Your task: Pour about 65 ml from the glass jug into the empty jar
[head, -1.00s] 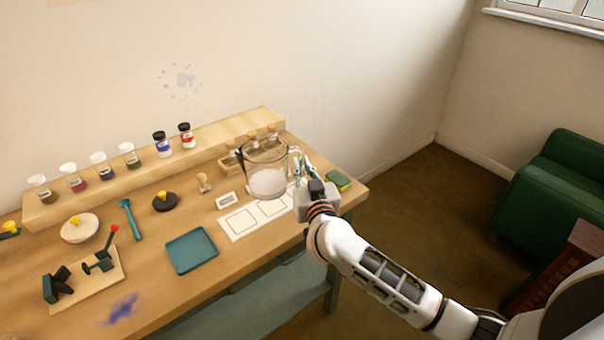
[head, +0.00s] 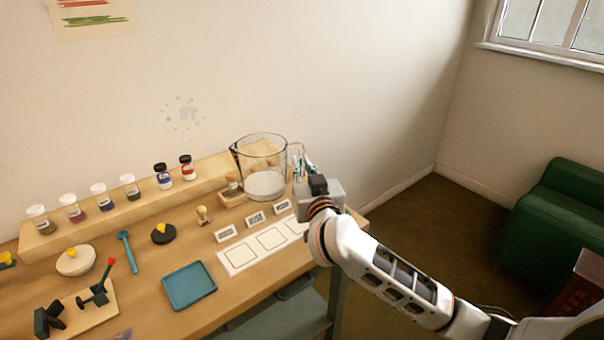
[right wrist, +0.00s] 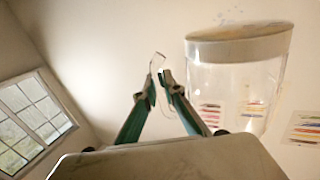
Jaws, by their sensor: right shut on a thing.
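The clear glass jug (head: 246,160), with pale whitish contents in its lower part, hangs in the air over the back right of the table, looking upright. It shows in the right wrist view (right wrist: 235,85), where the image is turned over and the pale contents lie at the top. My right gripper (head: 306,168) is shut on its handle; the green fingers (right wrist: 158,82) close on a glass strip in the right wrist view. I cannot pick out the empty jar; the jug covers part of the shelf's right end. My left gripper is not in view.
Several pigment jars (head: 72,207) line the wooden shelf (head: 120,215). On the table are a blue tray (head: 189,286), a white marked sheet (head: 240,258), small label cards (head: 255,218), a stamp (head: 204,215) and a dark lid (head: 163,236).

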